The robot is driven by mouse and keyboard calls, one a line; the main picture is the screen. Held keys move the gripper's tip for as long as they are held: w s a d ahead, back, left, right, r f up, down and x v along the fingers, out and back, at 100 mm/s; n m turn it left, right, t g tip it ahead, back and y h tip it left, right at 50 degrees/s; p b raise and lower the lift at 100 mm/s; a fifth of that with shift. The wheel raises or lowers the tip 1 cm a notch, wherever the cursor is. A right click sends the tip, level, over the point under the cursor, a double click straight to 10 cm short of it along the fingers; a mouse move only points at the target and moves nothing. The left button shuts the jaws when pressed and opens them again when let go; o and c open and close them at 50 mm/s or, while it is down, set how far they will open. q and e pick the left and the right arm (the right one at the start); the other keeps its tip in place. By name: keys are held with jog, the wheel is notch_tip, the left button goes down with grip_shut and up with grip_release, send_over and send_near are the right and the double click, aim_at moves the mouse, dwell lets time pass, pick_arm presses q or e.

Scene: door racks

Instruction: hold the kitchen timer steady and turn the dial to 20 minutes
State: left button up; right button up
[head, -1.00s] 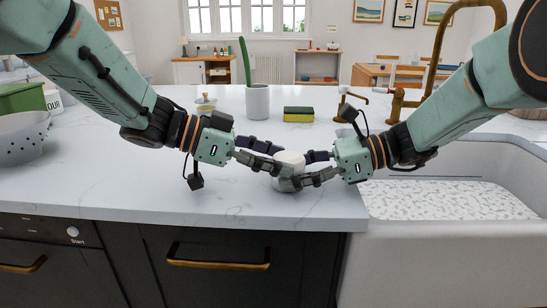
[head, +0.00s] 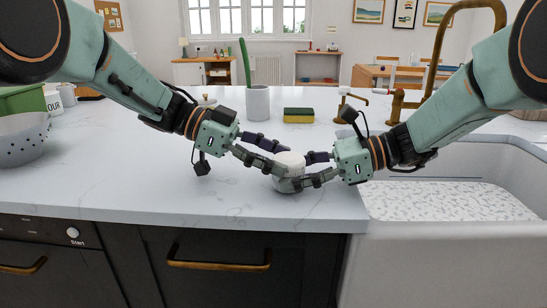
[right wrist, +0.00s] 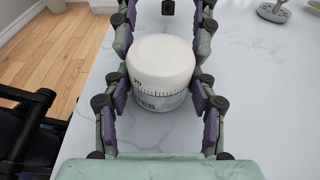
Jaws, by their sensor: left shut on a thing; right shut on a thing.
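The kitchen timer (head: 290,160) is a small white cylinder standing upright near the counter's front edge. My left gripper (head: 281,158) comes in from the left and is shut on its upper part, the white dial. My right gripper (head: 304,170) comes in from the right and is shut around the lower body. In the right wrist view the smooth dial (right wrist: 161,62) sits on the body (right wrist: 160,103), with tick marks and partly visible lettering near the join. Fingers flank the timer on both sides. The dial's reading is too small to tell surely.
The white counter (head: 110,180) is clear around the timer. The sink (head: 450,200) opens to the right; a grey colander (head: 22,140) stands far left.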

pick_arm(q)
jog(key=shift+m+g, duration=0.4)
jog(key=o, duration=1.1)
jog(key=shift+o, duration=0.2)
jog(key=shift+a, duration=0.1)
jog(key=v, duration=1.2)
jog(key=shift+w+r, duration=0.1)
jog(key=shift+r, duration=0.05)
